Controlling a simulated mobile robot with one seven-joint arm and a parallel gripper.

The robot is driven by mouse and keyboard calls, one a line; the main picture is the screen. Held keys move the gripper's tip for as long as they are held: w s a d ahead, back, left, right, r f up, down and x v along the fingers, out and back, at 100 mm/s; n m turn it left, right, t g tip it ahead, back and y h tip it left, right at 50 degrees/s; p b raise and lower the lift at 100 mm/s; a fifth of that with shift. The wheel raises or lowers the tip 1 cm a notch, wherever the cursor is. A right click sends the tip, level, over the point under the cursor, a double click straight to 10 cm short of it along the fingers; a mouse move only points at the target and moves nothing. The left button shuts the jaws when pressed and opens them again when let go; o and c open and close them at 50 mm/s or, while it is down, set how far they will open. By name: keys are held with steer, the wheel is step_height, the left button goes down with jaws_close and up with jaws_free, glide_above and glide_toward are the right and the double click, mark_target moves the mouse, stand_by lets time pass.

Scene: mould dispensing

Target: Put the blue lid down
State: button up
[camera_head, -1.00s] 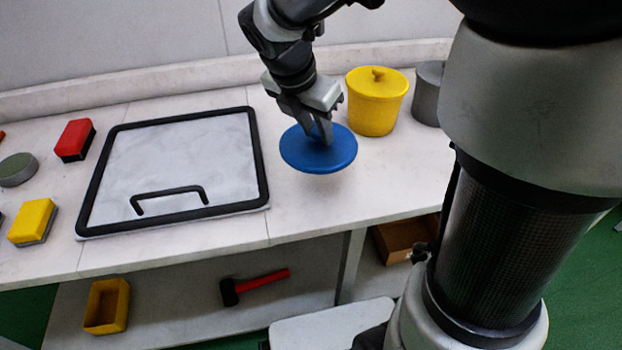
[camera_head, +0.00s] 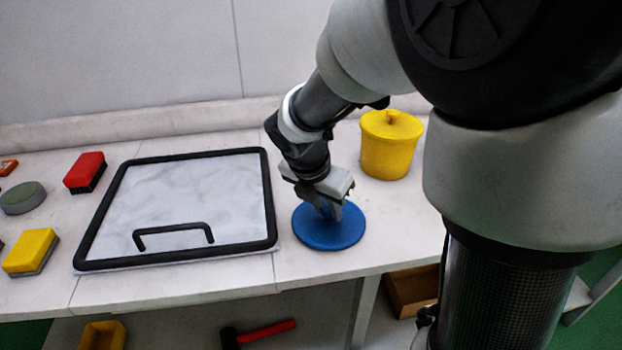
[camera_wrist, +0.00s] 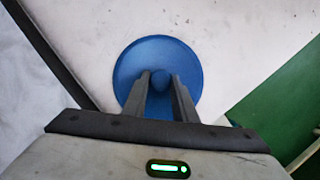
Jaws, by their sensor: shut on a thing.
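The blue lid (camera_head: 318,236) is a round disc at the front of the white worktop, to the right of the black-framed panel. It appears flat and level, at or very near the worktop surface; I cannot tell for certain whether it touches. My gripper (camera_head: 334,208) reaches down from above and is shut on the lid's knob. In the wrist view the lid (camera_wrist: 187,61) fills the middle, and its round knob shows between the two fingertips (camera_wrist: 160,82). The fingers hide part of the lid.
The black-framed panel with a handle (camera_head: 270,200) lies just left of the lid. A yellow lidded pot (camera_head: 388,150) stands behind right. A red brush (camera_head: 85,172), a grey-green round pad (camera_head: 22,197) and a yellow sponge (camera_head: 30,250) lie far left. The worktop's front edge is close.

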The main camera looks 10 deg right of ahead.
steer(key=shift+f, duration=0.15)
steer(key=o, duration=1)
steer(key=shift+o, duration=0.2)
steer(key=p+v, duration=0.4)
steer(key=v, duration=0.8)
steer(key=s+d+r+m+t+y, duration=0.1)
steer(key=s+d+r+m, duration=0.1)
steer(key=s+m, duration=0.5)
steer(key=s+d+r+m+t+y, duration=0.1)
steer(key=s+m, duration=0.6)
steer(key=m, duration=1.3)
step_height(320, 180, up, 2)
steer(key=shift+s+d+r+y, duration=0.15)
steer(key=shift+s+d+y, duration=0.2)
steer(key=shift+y, duration=0.25)
